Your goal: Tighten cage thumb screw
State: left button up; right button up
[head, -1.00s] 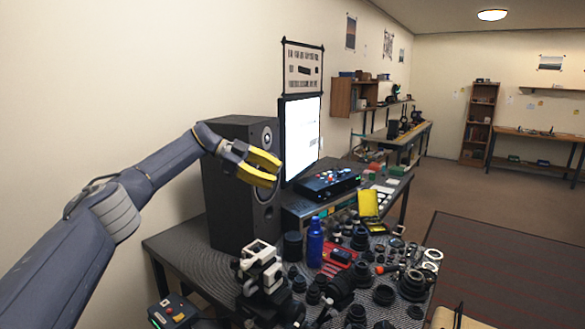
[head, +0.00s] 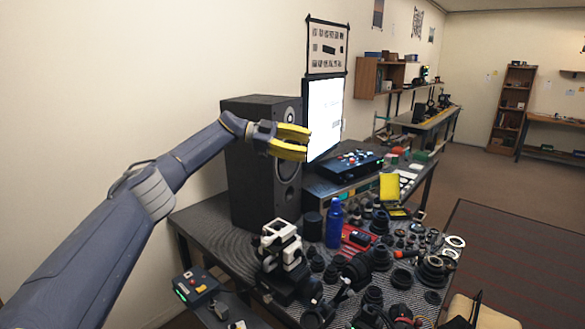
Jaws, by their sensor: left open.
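My left gripper (head: 291,142) has yellow fingers and is open and empty. It is in the air in front of the upper part of the black speaker, left of the bright monitor. A white and black device (head: 281,247) stands at the near left of the workbench, well below the gripper. I cannot tell whether it is the cage, and no thumb screw can be made out at this size. My right gripper is not in view.
The workbench (head: 207,222) is crowded with lens parts, with a blue bottle (head: 334,224) among them. The black speaker (head: 246,187) and monitor (head: 325,115) stand behind. The air above the bench is clear.

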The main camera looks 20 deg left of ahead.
pick_arm(q)
jog(key=a+y, duration=0.1)
jog(key=a, duration=0.3)
jog(key=n+g+y, duration=0.2)
jog(key=g+y, duration=0.1)
jog(key=y, duration=0.7)
send_near(255, 236)
jog(key=shift+n, duration=0.3)
jog(key=x, duration=1)
grip_shut()
